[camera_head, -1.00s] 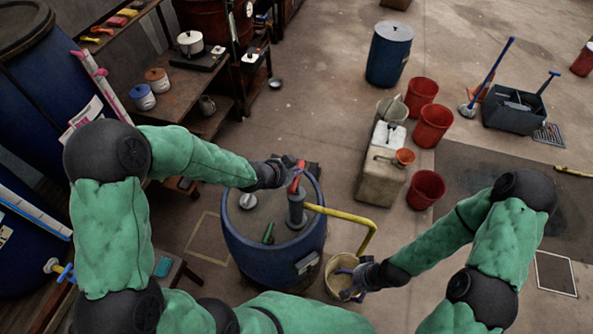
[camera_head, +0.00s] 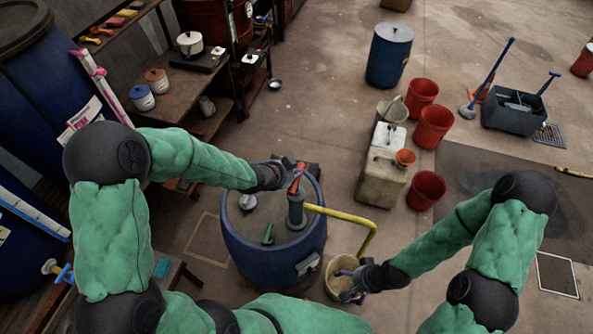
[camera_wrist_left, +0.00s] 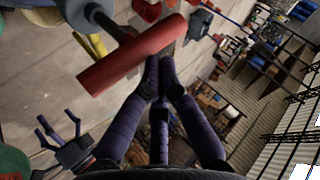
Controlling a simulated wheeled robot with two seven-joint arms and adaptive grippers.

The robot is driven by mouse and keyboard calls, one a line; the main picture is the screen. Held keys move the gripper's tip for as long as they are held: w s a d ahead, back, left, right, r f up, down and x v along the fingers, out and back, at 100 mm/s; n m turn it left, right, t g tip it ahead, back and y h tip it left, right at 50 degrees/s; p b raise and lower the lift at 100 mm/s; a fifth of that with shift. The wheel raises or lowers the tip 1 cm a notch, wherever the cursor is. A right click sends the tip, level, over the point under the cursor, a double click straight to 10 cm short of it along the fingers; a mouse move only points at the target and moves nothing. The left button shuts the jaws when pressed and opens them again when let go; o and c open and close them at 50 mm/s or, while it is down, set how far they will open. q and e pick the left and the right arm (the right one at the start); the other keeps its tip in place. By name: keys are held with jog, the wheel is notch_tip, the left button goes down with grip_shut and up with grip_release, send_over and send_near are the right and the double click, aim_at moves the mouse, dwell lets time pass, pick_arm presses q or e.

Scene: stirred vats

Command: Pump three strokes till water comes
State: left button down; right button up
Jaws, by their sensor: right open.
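The pump (camera_head: 297,212) stands on the lid of a blue drum (camera_head: 258,262). Its red handle (camera_head: 296,179) slants upward, and its yellow spout pipe (camera_head: 345,216) bends down over a beige bucket (camera_head: 334,288). No water stream is visible. My left gripper (camera_head: 284,174) is at the red handle. In the left wrist view its fingertips (camera_wrist_left: 160,68) are together at the lower side of the red handle (camera_wrist_left: 132,55), which crosses in front of them rather than lying clearly between them. My right gripper (camera_head: 352,284) is open and empty by the bucket, partly covering it.
A white-and-beige canister (camera_head: 381,180), several red buckets (camera_head: 426,188) and a blue barrel (camera_head: 389,55) stand to the right behind the drum. A wooden bench (camera_head: 178,97) with pots is at the left. The floor at centre back is clear.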

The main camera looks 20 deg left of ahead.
aim_at(295, 182)
pick_arm(q)
jog(key=shift+s+f+b, duration=0.2)
jog(key=shift+f+b, duration=2.15)
jog(key=shift+f, duration=0.1)
dwell(2.2)
jog(key=shift+w+r+p, duration=0.15)
jog(key=shift+r+p, duration=2.35)
jog(key=shift+r, duration=1.15)
jog(key=shift+r+p, duration=0.4)
jog(key=shift+r, duration=0.1)
notch_tip(295, 182, up, 5)
jog(key=p, duration=0.3)
jog(key=shift+p, duration=0.4)
